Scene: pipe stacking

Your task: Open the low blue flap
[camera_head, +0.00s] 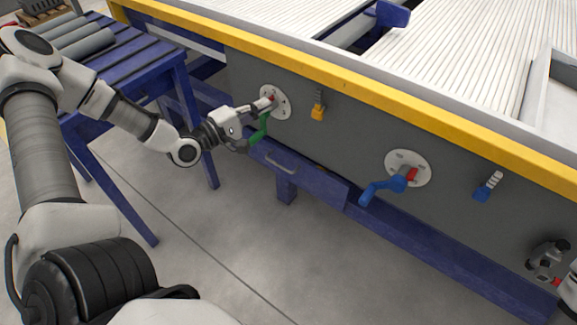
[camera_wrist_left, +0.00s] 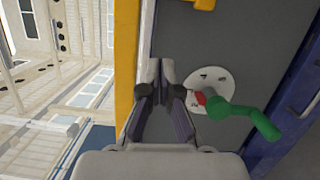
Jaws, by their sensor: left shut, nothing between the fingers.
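The low blue flap (camera_head: 320,183) is a long blue panel under the grey wall, with a pale bar handle (camera_head: 280,165). It looks closed. Its blue face and handle also show at the right edge of the left wrist view (camera_wrist_left: 312,105). My left gripper (camera_head: 268,103) is shut and empty, above and left of the handle, close to the round plate of the green crank (camera_head: 260,131). In the left wrist view the fingers (camera_wrist_left: 157,70) are beside the green crank (camera_wrist_left: 243,112). My right gripper (camera_head: 547,258) shows only partly at the right edge; its fingers are unclear.
The grey wall carries a yellow lever (camera_head: 318,106), a blue crank (camera_head: 383,187) and a blue lever (camera_head: 488,187). A yellow rail (camera_head: 400,102) runs above. A blue rack with pipes (camera_head: 90,45) stands at the left. The floor (camera_head: 270,260) in front is clear.

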